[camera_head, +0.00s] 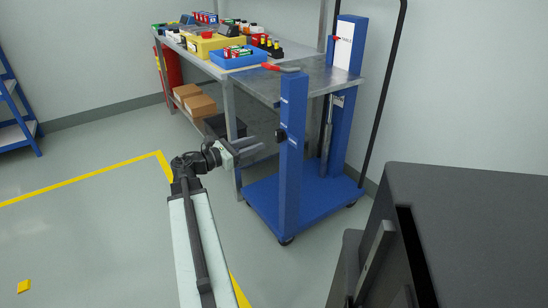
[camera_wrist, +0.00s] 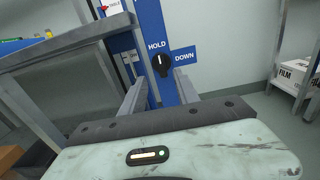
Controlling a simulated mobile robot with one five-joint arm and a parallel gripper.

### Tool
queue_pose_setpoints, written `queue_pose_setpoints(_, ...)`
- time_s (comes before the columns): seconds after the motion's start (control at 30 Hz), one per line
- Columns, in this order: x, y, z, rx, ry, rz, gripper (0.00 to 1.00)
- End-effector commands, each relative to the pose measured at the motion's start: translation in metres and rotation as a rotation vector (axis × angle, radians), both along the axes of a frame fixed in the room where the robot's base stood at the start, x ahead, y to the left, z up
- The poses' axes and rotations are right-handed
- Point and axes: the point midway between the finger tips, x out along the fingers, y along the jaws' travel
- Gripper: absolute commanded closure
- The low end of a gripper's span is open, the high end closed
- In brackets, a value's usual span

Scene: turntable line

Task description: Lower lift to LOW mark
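The blue lift (camera_head: 288,160) stands at the end of the workbench, its grey platform (camera_head: 300,86) about level with the bench top. A white label (camera_head: 344,46), apparently reading TABLE, is on the rear post, with a red pointer (camera_head: 337,38) beside it. A smaller, lower label (camera_head: 338,101) is unreadable. The black knob (camera_wrist: 161,65) on the front post has HOLD above it and DOWN to its right; its white line is upright, toward HOLD. My gripper (camera_wrist: 160,92) is open and empty, its fingers either side of the knob's line but short of it.
The bench (camera_head: 232,112) holds a yellow case (camera_head: 203,46), a blue bin (camera_head: 233,60) and several small items. A dark cabinet-like block (camera_head: 470,215) fills the right foreground.

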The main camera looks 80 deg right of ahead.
Motion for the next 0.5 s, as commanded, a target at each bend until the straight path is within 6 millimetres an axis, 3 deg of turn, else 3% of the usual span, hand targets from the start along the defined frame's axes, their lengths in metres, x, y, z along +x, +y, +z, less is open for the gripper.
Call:
queue_pose_setpoints(0.23,-0.010,-0.007,0.002,0.003,0.020,-0.008,0.63)
queue_pose_setpoints(0.5,-0.046,-0.041,0.002,0.002,0.018,-0.009,0.63)
